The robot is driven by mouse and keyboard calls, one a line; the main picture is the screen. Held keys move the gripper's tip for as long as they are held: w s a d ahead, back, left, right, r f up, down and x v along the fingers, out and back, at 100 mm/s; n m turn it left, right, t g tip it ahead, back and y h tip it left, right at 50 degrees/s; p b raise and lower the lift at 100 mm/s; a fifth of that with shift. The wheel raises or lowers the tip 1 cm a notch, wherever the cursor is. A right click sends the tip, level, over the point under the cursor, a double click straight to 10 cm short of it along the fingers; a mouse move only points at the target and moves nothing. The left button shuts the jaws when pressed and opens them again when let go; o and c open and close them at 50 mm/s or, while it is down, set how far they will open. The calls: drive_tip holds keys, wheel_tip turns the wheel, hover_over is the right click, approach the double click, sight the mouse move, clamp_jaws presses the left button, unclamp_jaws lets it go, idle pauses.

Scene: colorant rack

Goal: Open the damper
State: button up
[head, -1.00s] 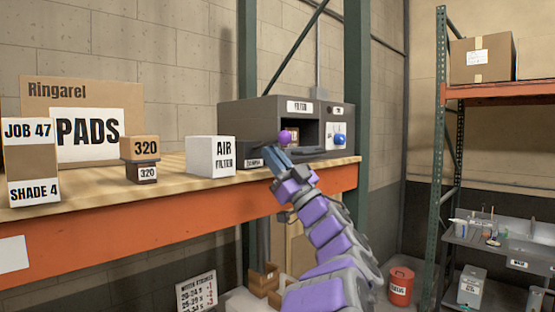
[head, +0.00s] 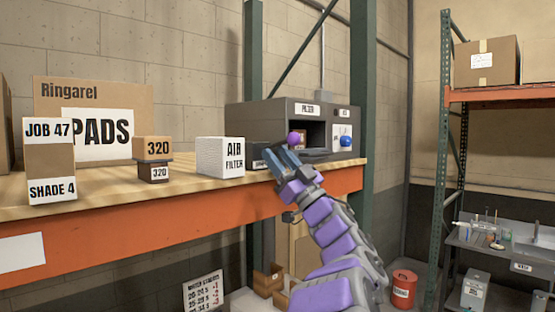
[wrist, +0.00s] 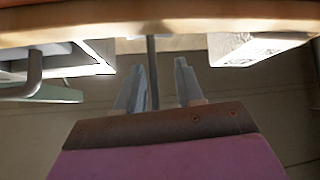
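A grey box unit (head: 262,122) labelled like "FILTER" stands at the right end of the wooden shelf. It has a dark front opening (head: 314,135) and a blue knob (head: 345,141) on its right panel. A purple ball knob (head: 294,138) shows just above my fingertips, by the front left of the opening. A small dark label sits low on the front left, partly hidden by my gripper (head: 286,160). In the wrist view my gripper (wrist: 160,82) has its fingers apart, with a thin grey rod (wrist: 152,72) between them in the picture. Contact with the rod is unclear.
A white air filter box (head: 219,157), stacked 320 blocks (head: 153,150), a job box (head: 50,160) and a large pads carton (head: 94,95) stand left on the shelf (head: 190,183). A green rack post (head: 364,90) rises right of the unit.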

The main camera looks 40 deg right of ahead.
drive_tip(key=shift+d, duration=0.15)
drive_tip(key=b+v, duration=0.3)
drive_tip(key=v, duration=1.4)
drive_tip(key=shift+s+d+f, duration=0.2)
drive_tip(key=w+a+r, duration=0.1)
drive_tip(key=w+r, duration=0.3)
drive_tip(key=r, duration=0.1)
drive_tip(key=w+a+r+y+p, duration=0.1)
drive_tip(key=w+r, duration=0.4)
drive_tip(key=r, duration=0.1)
drive_tip(key=w+a+r+y, duration=0.1)
drive_tip(key=w+r, duration=0.3)
drive_tip(key=r, duration=0.1)
drive_tip(key=shift+w+r+n+g, duration=0.25)
drive_tip(key=shift+n+g, duration=0.15)
drive_tip(key=shift+c, duration=0.2)
